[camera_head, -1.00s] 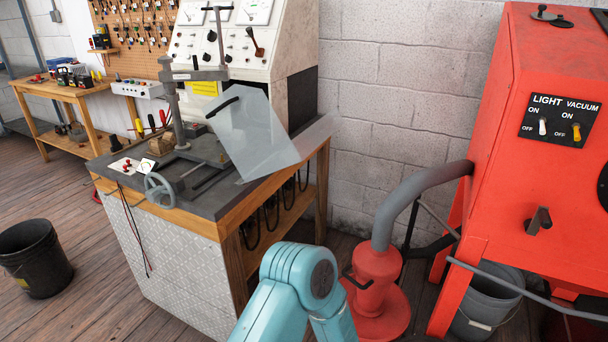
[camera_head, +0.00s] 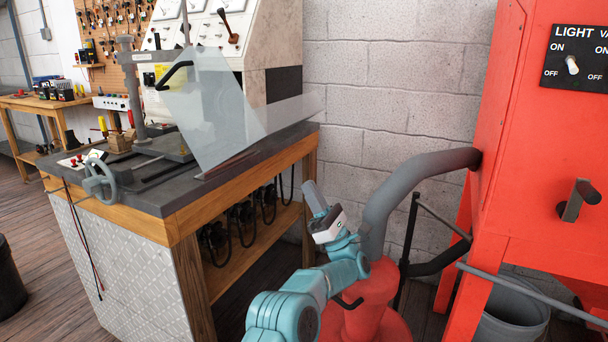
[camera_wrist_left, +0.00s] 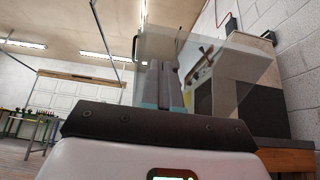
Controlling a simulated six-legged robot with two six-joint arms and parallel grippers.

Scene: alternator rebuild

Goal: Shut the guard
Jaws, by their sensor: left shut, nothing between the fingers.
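The guard (camera_head: 212,108) is a clear, bent panel with a black handle (camera_head: 175,75) on its upper left edge. It stands tilted up over the grey-topped test bench (camera_head: 160,195). The guard also shows in the left wrist view (camera_wrist_left: 216,52), behind and to the right of the fingers. My left gripper (camera_head: 312,193) points up in front of the bench's right end, to the right of the guard and apart from it. Its fingers are together and empty, also in the left wrist view (camera_wrist_left: 165,84). My right gripper is not in view.
A handwheel (camera_head: 100,181) and a clamp post (camera_head: 134,90) stand on the bench left of the guard. A red vacuum with a grey hose (camera_head: 400,190) stands close right of my left arm. A red cabinet (camera_head: 510,150) fills the right side.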

